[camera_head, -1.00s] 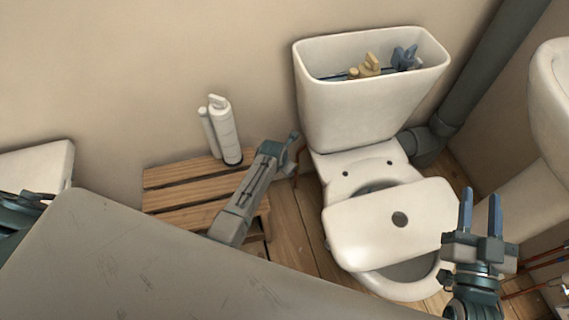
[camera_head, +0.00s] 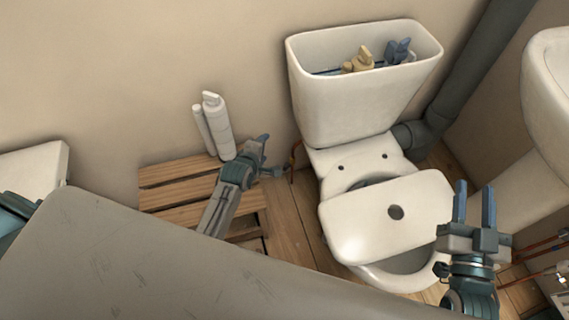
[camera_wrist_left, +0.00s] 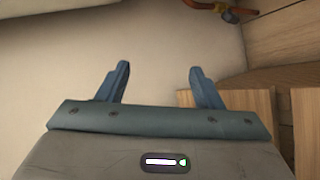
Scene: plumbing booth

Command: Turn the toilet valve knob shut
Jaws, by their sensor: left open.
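The orange-red valve knob (camera_wrist_left: 205,5) shows at the top edge of the left wrist view, partly cut off, next to a brass-coloured fitting (camera_wrist_left: 231,15). In the head view, a thin copper pipe (camera_head: 294,158) rises by the wall left of the toilet; the knob is too small to make out there. My left gripper (camera_head: 271,156) is open and empty, left of this pipe and apart from it. Its two blue fingers also show in the left wrist view (camera_wrist_left: 158,70), with the knob beyond them to the upper right. My right gripper (camera_head: 474,205) is open and empty right of the toilet.
The toilet (camera_head: 352,105) stands right of the left gripper, its tank lid (camera_head: 365,230) lying across the bowl. A slatted wooden stool (camera_head: 175,172) with a white bottle (camera_head: 216,125) stands below and left of the gripper. A sink (camera_head: 547,90) is at far right.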

